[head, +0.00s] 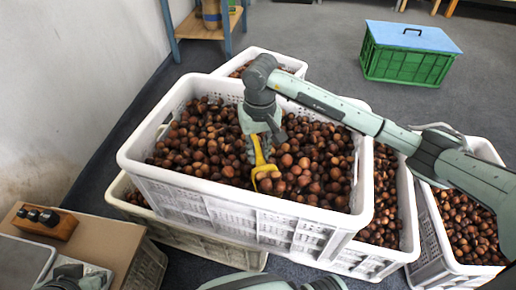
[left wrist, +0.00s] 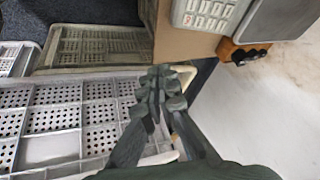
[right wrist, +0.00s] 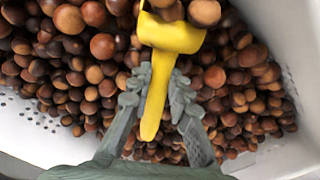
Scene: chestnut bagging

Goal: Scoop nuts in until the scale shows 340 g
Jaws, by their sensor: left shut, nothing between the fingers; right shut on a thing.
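Brown chestnuts (head: 205,140) fill the large white crate (head: 240,208) in the middle of the head view. My right gripper (head: 262,128) is inside this crate, shut on the handle of a yellow scoop (head: 260,158). In the right wrist view, the scoop (right wrist: 172,36) points away from the fingers (right wrist: 158,98), its bowl among the chestnuts and partly cut off by the top edge. My left gripper (left wrist: 160,88) is shut and empty near a cardboard-coloured surface. A flat grey device (head: 24,262), possibly the scale, is at the lower left; no reading is visible.
More crates of chestnuts stand behind, below and to the right (head: 462,225). A wooden block with black knobs (head: 45,222) sits on the brown surface (head: 108,242). A green crate with a blue lid (head: 408,62) stands on open floor. A wall borders the left.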

